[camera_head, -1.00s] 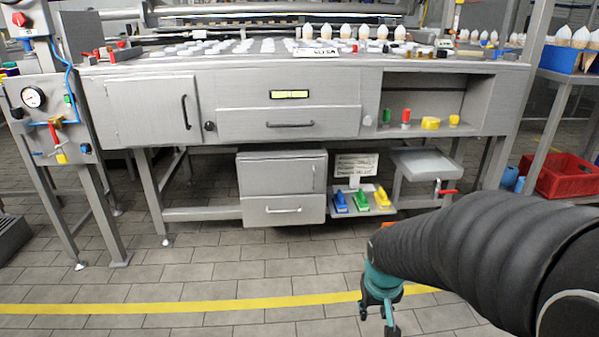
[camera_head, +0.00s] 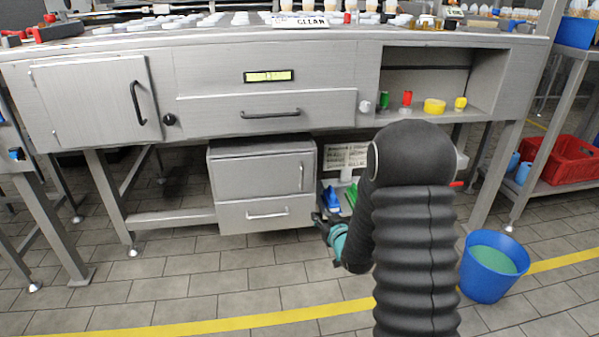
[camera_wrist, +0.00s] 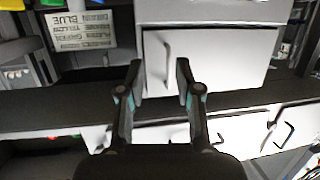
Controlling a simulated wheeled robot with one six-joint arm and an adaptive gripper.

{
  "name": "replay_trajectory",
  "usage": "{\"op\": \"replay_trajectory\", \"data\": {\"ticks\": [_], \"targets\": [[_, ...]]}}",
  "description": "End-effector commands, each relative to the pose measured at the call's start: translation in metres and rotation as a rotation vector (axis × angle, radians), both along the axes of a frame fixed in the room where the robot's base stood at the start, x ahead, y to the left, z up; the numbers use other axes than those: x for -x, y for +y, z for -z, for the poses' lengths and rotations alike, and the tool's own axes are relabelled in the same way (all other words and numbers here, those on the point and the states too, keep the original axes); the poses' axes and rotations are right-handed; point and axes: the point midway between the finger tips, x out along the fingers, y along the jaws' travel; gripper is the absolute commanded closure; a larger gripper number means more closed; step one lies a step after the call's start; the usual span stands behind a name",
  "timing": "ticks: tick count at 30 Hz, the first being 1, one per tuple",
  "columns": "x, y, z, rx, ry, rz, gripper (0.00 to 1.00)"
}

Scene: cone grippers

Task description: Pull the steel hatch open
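The steel hatch (camera_head: 95,102) is a grey square door at the left of the bench front, with a black vertical bar handle (camera_head: 138,102) near its right edge. It appears shut. My gripper (camera_head: 318,222) is low in front of the bench, right of the small lower cabinet's drawer, well below and to the right of the hatch. In the wrist view the scene is upside down; my gripper (camera_wrist: 158,75) is open, with nothing between its fingers. The hatch handle (camera_wrist: 285,138) shows there at lower right, away from the fingers.
The small lower cabinet (camera_head: 262,178) stands under the bench. A black knob (camera_head: 169,119) sits right of the hatch. A leg frame (camera_head: 50,215) stands at left, and a blue bucket (camera_head: 490,268) at right. The floor before the hatch is mostly clear.

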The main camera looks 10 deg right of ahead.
Motion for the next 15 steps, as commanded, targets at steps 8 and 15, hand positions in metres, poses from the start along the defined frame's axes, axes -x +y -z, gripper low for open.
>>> {"op": "replay_trajectory", "data": {"ticks": [8,15], "targets": [[-0.006,0.011,-0.051,-0.052,-0.224,-0.045,0.66],[-0.024,0.015,-0.054,-0.06,-0.237,-0.047,0.66]]}}
